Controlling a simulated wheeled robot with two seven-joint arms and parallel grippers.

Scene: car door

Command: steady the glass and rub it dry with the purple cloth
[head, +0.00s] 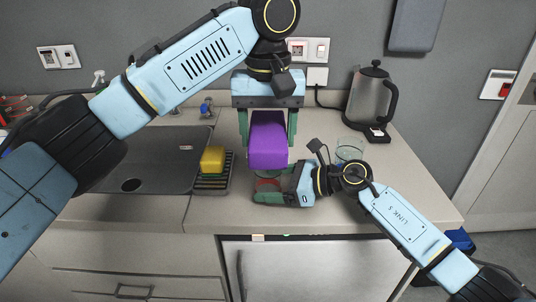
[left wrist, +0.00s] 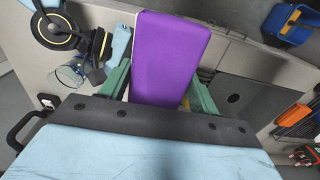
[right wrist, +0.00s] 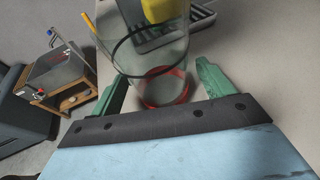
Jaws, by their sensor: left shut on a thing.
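The purple cloth (head: 268,145) is a thick folded block between the fingers of my left gripper (head: 268,130), which is shut on it above the counter. The cloth also fills the middle of the left wrist view (left wrist: 168,50). The clear glass (right wrist: 150,60) has a dark band and a red ring near its base. It stands on the counter just below the cloth in the head view, mostly hidden, with its red base showing (head: 267,184). My right gripper (right wrist: 160,85) is open, with one finger on each side of the glass and a small gap at the right finger.
A second clear glass (head: 349,150) stands behind my right wrist. A kettle (head: 370,98) stands at the back right. A yellow sponge (head: 212,160) sits on a dark rack (head: 212,184) beside the sink (head: 150,160). The counter's front right is clear.

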